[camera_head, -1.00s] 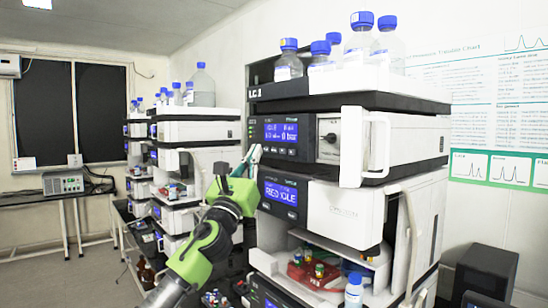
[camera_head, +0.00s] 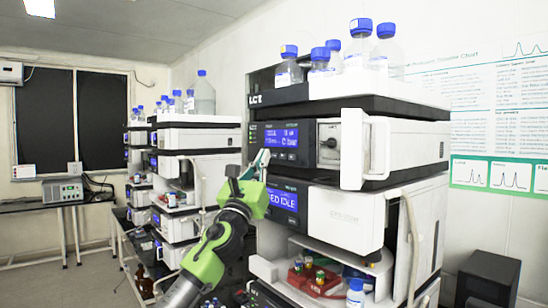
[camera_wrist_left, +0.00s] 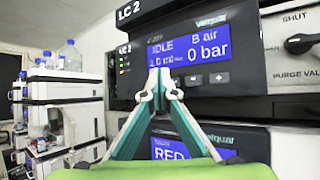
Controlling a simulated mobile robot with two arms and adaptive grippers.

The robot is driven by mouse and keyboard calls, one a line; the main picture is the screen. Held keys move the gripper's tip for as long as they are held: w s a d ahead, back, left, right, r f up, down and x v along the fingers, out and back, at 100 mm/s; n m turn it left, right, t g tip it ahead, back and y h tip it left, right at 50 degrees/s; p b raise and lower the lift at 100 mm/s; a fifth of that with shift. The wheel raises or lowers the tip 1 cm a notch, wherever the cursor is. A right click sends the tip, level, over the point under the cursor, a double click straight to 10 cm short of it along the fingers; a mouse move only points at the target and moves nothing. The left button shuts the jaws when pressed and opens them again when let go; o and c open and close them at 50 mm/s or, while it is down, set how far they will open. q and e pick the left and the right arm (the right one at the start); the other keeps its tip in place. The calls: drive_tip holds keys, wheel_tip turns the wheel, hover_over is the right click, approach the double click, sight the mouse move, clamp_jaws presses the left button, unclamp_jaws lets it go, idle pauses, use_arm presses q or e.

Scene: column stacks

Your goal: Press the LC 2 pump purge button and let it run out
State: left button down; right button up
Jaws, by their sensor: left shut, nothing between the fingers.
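The LC 2 stack's top pump module (camera_head: 300,142) has a lit blue display (camera_head: 281,138). In the left wrist view the display (camera_wrist_left: 188,48) reads IDLE, B air and 0 bar, under an LC 2 label (camera_wrist_left: 124,12). A row of small buttons lies below it; two buttons (camera_wrist_left: 209,78) show, and any further left are hidden behind my fingers. My left gripper (camera_head: 263,155) is shut and empty, its tips at the panel by the display's lower left. In the wrist view the tips (camera_wrist_left: 160,80) cover part of the display. Contact cannot be told. My right gripper is out of view.
A purge valve knob (camera_wrist_left: 301,44) marked SHUT sits right of the display. A white handle (camera_head: 352,150) juts out in front. Bottles (camera_head: 360,48) stand on top. A lower module (camera_head: 340,217) has its own display. Another stack (camera_head: 198,135) stands at left.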

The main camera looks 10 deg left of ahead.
use_arm(q)
drive_tip(key=shift+d, duration=0.1)
idle(0.7)
drive_tip(key=shift+w+d, duration=0.2)
drive_tip(key=shift+w, duration=0.15)
drive_tip(key=shift+w+d+b, duration=0.2)
drive_tip(key=shift+w+b, duration=0.1)
drive_tip(key=shift+b, duration=0.25)
idle(0.5)
drive_tip(key=shift+s+a+r+p, duration=0.1)
drive_tip(key=shift+s+a+p, duration=0.15)
drive_tip(key=shift+p, duration=0.25)
drive_tip(key=shift+s+a, duration=0.25)
drive_tip(key=shift+s, duration=0.2)
drive_tip(key=shift+p, duration=0.3)
